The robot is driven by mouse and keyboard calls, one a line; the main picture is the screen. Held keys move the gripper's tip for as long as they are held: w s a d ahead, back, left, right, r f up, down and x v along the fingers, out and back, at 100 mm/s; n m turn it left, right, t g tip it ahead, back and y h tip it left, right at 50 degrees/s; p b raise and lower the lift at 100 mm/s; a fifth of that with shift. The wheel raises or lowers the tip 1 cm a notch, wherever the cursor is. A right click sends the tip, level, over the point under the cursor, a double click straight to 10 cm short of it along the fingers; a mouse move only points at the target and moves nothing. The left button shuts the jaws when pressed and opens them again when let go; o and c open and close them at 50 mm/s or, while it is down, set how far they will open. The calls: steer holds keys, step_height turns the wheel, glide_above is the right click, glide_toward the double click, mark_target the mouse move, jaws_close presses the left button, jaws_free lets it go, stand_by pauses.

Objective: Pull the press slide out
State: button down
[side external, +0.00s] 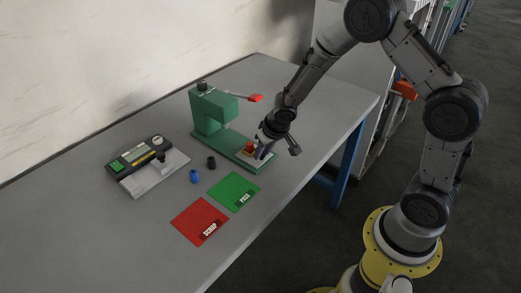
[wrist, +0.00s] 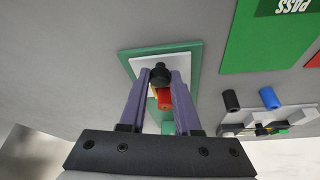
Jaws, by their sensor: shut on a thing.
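The green press (side external: 207,112) stands on the table with its red-tipped lever (side external: 254,98) sticking out to the right. Its low green base carries the pale press slide (side external: 243,156); the slide also shows in the wrist view (wrist: 142,70). A red-orange part (side external: 249,146) sits on the slide and shows between my fingers in the wrist view (wrist: 164,98). A black knob (wrist: 160,74) is at the slide's outer end. My gripper (side external: 263,153) points down at this end; its purple fingers (wrist: 160,80) are shut on the knob.
A green PASS mat (side external: 232,188) and a red SCRAP mat (side external: 195,222) lie in front of the press. Blue (side external: 194,176) and black (side external: 211,162) cylinders stand nearby, left of the press base. A gauge device (side external: 140,160) is farther left. The table right of the press is clear.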

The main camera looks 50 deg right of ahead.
steer(key=shift+s, duration=0.2)
steer(key=c, duration=0.6)
jaws_free()
steer(key=v, duration=1.3)
steer(key=shift+s+r, duration=0.1)
steer(key=shift+r, duration=0.3)
